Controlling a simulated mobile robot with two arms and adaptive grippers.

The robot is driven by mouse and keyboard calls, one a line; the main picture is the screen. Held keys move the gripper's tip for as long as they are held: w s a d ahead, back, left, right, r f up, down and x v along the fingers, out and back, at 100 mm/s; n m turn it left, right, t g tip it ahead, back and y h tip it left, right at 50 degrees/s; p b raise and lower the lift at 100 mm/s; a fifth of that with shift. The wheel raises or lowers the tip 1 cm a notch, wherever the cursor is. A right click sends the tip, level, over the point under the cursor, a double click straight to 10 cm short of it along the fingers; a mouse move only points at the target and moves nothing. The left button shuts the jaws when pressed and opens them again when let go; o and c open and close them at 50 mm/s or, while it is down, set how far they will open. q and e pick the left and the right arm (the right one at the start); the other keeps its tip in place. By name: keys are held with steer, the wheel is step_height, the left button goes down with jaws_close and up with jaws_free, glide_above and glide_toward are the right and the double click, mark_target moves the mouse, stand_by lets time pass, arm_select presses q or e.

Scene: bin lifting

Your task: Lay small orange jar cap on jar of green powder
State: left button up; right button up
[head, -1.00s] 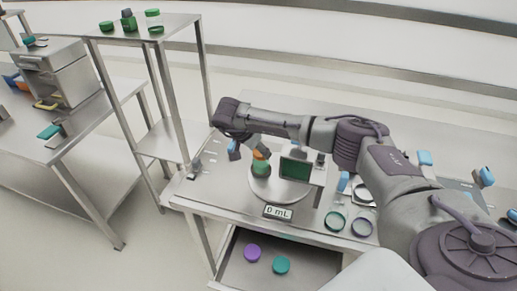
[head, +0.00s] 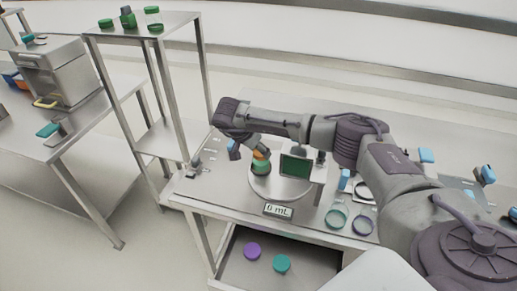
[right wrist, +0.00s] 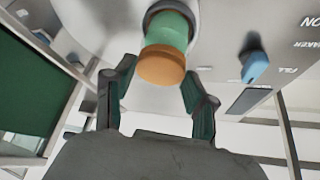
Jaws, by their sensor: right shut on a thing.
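The small orange jar cap (head: 260,154) sits at the top of the jar of green powder (head: 261,168), on the round plate of the device. In the right wrist view the orange cap (right wrist: 161,68) appears against the end of the green jar (right wrist: 170,32), roughly in line with it; I cannot tell whether it is seated. My right gripper (right wrist: 157,72) has a finger on each side of the cap and is shut on it. In the head view its fingers are small and partly hidden by my wrist. My left gripper is not in view.
The round plate (head: 285,190) belongs to a device with a dark green screen (head: 295,166). A display (head: 278,211) stands at the table's front edge. Green and purple rings lie right of it. Purple (head: 252,251) and teal (head: 281,264) caps lie on the lower shelf. A metal rack stands left.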

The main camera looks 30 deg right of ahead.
steer(key=o, duration=1.4)
steer(key=shift+c, duration=0.2)
steer(key=shift+r+p, duration=2.7)
steer(key=shift+r, duration=1.35)
steer(key=shift+a+f, duration=0.1)
